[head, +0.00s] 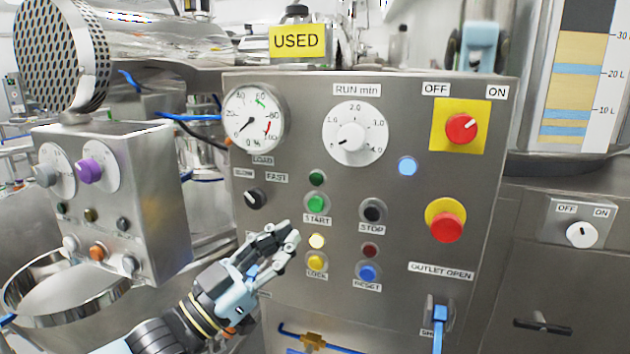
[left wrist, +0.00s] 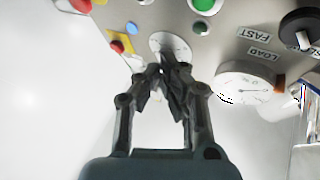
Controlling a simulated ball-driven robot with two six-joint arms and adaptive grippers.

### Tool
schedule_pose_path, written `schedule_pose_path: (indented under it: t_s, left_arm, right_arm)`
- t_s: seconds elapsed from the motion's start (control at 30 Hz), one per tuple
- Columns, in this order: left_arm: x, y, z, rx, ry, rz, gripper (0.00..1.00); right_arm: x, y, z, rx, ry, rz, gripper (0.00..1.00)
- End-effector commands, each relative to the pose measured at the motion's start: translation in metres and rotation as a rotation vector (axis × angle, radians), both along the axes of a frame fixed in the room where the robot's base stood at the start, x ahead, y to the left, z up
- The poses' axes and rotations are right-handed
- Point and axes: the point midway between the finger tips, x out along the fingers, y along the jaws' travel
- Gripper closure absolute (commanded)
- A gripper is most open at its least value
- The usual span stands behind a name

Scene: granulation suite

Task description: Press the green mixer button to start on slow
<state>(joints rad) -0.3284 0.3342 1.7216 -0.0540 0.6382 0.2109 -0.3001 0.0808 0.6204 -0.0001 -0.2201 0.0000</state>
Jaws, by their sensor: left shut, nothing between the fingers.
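The green START button (head: 316,204) sits on the grey control panel, below a small green lamp (head: 317,179). The button also shows at the top edge of the left wrist view (left wrist: 204,5). The black SLOW/FAST selector (head: 256,198) is to its left, its white mark turned to the upper left, toward the SLOW label. My left gripper (head: 293,234) is shut and empty, its fingertips below and left of the START button, near the lit yellow lamp (head: 317,241). Whether they touch the panel cannot be told. My right gripper is not seen.
Close by are the yellow LOCK button (head: 316,263), black STOP button (head: 373,210) and blue RESET button (head: 368,272). A red emergency knob (head: 446,226) is at right. A red ON/OFF switch (head: 461,129) is above. A steel box with knobs (head: 155,180) stands at left.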

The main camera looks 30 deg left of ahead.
Motion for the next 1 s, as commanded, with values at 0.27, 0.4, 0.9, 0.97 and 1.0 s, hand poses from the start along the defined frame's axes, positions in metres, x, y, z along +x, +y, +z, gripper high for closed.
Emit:
schedule_pose_path:
  t_s: [0.27, 0.4, 0.9, 0.97, 1.0]
  left_arm:
    - [0.0, 0.001, 0.008, 0.004, 0.004, 0.0, 1.0]
    - [0.0, 0.001, 0.008, 0.002, 0.005, 0.0, 1.0]
    - [0.04, 0.01, 0.005, 0.004, 0.001, 0.0, 1.0]
    - [0.049, 0.012, 0.005, 0.004, 0.002, 0.0, 1.0]
    - [0.054, 0.014, 0.005, 0.004, 0.003, 0.0, 1.0]
  right_arm:
    - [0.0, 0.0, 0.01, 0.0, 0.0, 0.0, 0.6]
    - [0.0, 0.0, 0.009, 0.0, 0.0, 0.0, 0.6]
    - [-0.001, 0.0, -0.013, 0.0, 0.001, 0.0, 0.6]
    - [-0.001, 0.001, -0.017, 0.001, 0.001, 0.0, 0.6]
    - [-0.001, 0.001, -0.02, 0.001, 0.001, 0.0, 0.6]
